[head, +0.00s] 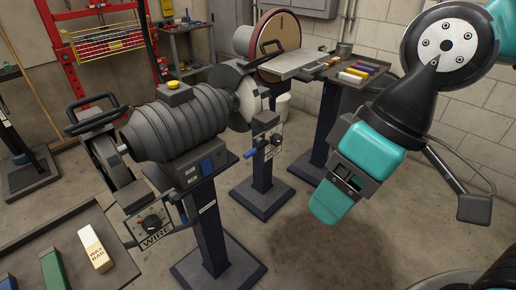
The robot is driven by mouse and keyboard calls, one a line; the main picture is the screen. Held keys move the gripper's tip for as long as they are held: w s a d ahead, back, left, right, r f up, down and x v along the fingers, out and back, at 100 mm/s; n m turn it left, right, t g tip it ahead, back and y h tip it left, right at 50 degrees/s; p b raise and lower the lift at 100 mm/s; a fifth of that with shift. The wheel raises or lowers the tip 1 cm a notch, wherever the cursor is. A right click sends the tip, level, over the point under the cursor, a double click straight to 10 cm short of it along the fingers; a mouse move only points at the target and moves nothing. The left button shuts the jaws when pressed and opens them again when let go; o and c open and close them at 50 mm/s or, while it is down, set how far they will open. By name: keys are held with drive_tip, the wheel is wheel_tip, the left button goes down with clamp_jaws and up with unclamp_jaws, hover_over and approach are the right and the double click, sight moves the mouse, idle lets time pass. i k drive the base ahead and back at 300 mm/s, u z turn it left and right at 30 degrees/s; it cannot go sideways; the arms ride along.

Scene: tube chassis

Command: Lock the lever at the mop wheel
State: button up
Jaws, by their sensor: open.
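The mop wheel (246,102) is most likely the pale wheel at the right end of the grey ribbed polishing machine (178,125). Below it hangs a small control box (267,140) whose label I cannot read. A lever with a blue grip (250,153) sticks out from this box to the left. A similar box marked WIRE (153,221) hangs under the left wheel (108,162). My gripper (404,206) is open and empty at the right, well apart from the lever.
A disc sander (276,36) stands behind, beside a shelf (350,90) of coloured bars. A tray (120,275) with a wax bar (95,248) is at the lower left. The machine's pedestals (213,235) stand on the floor. Stained floor (320,250) lies open between machine and arm.

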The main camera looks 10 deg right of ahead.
sight(252, 153)
drive_tip(key=u, duration=0.55)
drive_tip(key=k, duration=0.65)
drive_tip(key=u, duration=0.75)
drive_tip(key=i, duration=1.2)
drive_tip(key=z, duration=0.9)
drive_tip(key=i, duration=0.3)
drive_tip(key=z, duration=0.3)
